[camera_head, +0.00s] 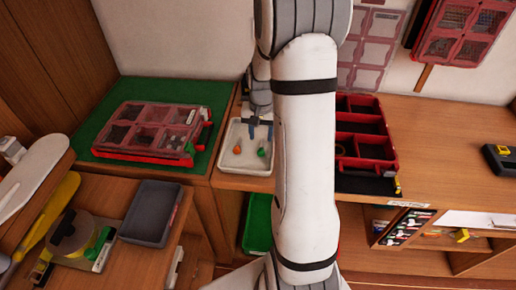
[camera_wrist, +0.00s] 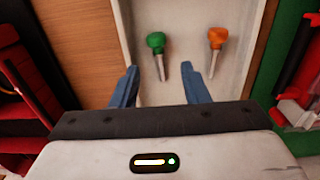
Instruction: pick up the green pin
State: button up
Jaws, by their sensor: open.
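The green pin (camera_wrist: 156,41) lies in a white tray (camera_wrist: 188,92). It has a round green head and a grey metal shaft pointing toward my gripper. An orange pin (camera_wrist: 217,38) of the same shape lies to its right in the wrist view. My gripper (camera_wrist: 158,68) is open and empty, with its two blue fingers apart, one on each side of the green pin's shaft in the picture. In the head view the green pin (camera_head: 261,153) and orange pin (camera_head: 237,150) show in the tray (camera_head: 231,165), near my gripper (camera_head: 260,125). The height of the fingers above the tray is unclear.
A red-framed clear-lid case (camera_head: 150,131) sits on a green mat (camera_head: 207,92) left of the tray. A red compartment box (camera_head: 362,140) stands on the right. A grey bin (camera_head: 151,212) and tape roll (camera_head: 73,233) are nearer. The tray's raised walls surround the pins.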

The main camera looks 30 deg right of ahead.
aim_at(261, 148)
jog(key=shift+s+f+p, duration=0.1)
jog(key=shift+f+p, duration=0.6)
jog(key=shift+f, duration=2.05)
jog(key=shift+c, duration=0.5)
grip_shut()
